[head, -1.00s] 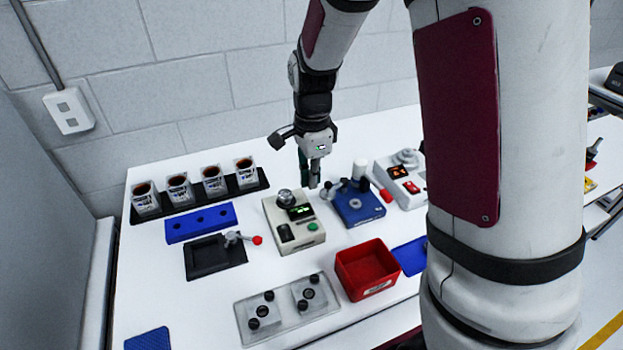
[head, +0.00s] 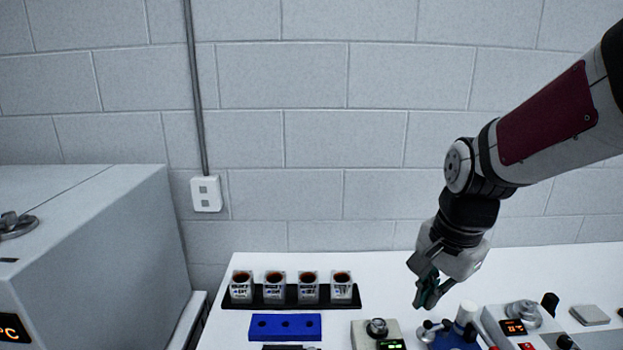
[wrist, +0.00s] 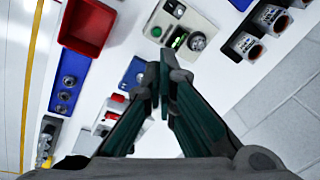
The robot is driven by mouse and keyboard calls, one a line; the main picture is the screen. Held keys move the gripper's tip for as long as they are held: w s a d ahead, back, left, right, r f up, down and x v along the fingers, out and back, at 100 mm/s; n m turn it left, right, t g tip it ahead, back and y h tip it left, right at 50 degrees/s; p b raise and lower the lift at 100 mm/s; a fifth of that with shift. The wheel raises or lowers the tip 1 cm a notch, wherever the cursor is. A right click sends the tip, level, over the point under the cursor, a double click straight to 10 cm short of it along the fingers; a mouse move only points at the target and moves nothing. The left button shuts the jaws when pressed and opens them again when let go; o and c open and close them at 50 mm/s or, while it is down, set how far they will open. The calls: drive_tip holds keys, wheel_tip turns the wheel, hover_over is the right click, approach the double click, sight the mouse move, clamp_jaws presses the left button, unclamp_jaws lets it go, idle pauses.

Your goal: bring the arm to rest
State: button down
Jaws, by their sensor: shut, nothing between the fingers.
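My gripper (head: 428,291) hangs from my bent arm at the right of the head view, above the back of the white table. Its dark green fingers point down and are shut with nothing between them. In the wrist view its fingertips (wrist: 158,82) are close together. Just below and right of it in the head view is a blue fixture (head: 447,342) with a white cylinder. The gripper looks clear of it, though the exact gap cannot be told.
A black rack (head: 290,303) of several cups and a blue block (head: 285,327) with holes stand left. A beige device (head: 362,335) with a knob stands nearer. A device with a red display (head: 512,327) is right. The red bin (wrist: 88,27) shows in the wrist view.

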drive_tip(key=s+r+n+t, duration=0.1)
drive_tip(key=s+r+n, duration=0.3)
drive_tip(key=s, duration=0.3)
drive_tip(key=s+r+n+t, duration=0.2)
drive_tip(key=s+r+n, duration=0.2)
drive_tip(key=s+n, duration=0.3)
drive_tip(key=shift+s+a+r+n, duration=0.3)
drive_tip(key=shift+s+r, duration=0.05)
drive_tip(key=shift+s, duration=0.05)
idle(3.3)
drive_tip(key=shift+a, duration=0.55)
drive_tip(key=shift+s, duration=0.1)
